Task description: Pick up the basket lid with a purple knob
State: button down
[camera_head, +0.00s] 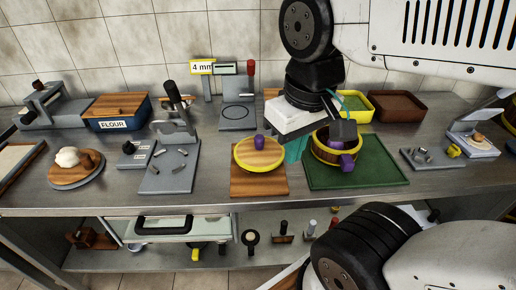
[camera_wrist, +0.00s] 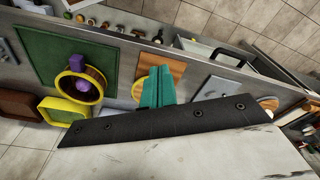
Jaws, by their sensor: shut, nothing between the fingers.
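The basket lid (camera_head: 272,161), round and pale with a yellow rim, lies on a wooden board (camera_head: 258,187). Its purple knob (camera_head: 259,142) stands up from the middle. In the wrist view only a bit of the lid's yellow rim (camera_wrist: 136,92) shows beside my fingers; the knob is hidden there. My gripper (camera_head: 294,150) has teal fingers, shut and empty, above the counter just right of the lid in the head view. It also shows in the wrist view (camera_wrist: 156,87), over the board's edge.
A yellow-rimmed basket (camera_head: 323,153) with purple pieces in and by it stands on a green mat (camera_head: 375,174), close right of my gripper. Yellow (camera_head: 357,106) and brown (camera_head: 398,107) trays stand behind. A grey press (camera_head: 171,170) stands to the left.

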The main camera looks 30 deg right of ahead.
aim_at(260, 137)
dwell(0.4)
jog(key=c, duration=1.6)
grip_release()
jog(key=o, duration=0.5)
jog(key=shift+w+d+f+g, duration=0.15)
jog(key=shift+f+g, duration=0.15)
jog(key=shift+f, duration=0.05)
jog(key=shift+o, duration=0.3)
jog(key=w+d+f+m+g, duration=0.1)
jog(key=w+d+f, duration=0.2)
jog(key=w, duration=0.6)
jog(key=w+d+f+m+g, duration=0.1)
jog(key=w+d+f, duration=0.2)
jog(key=w, duration=0.6)
jog(key=shift+w+d+f, duration=0.3)
jog(key=shift+d+f, duration=0.1)
jog(key=shift+f, duration=0.3)
jog(key=shift+t, duration=0.5)
jog(key=w, duration=0.2)
jog(key=w+d, duration=0.1)
jog(key=w, duration=0.1)
jog(key=shift+f, duration=0.15)
jog(key=shift+s+a+f, duration=0.1)
jog(key=shift+s+f, duration=0.05)
jog(key=shift+f, duration=1.65)
jog(key=shift+s+f, duration=0.1)
jog(key=shift+f, duration=1.65)
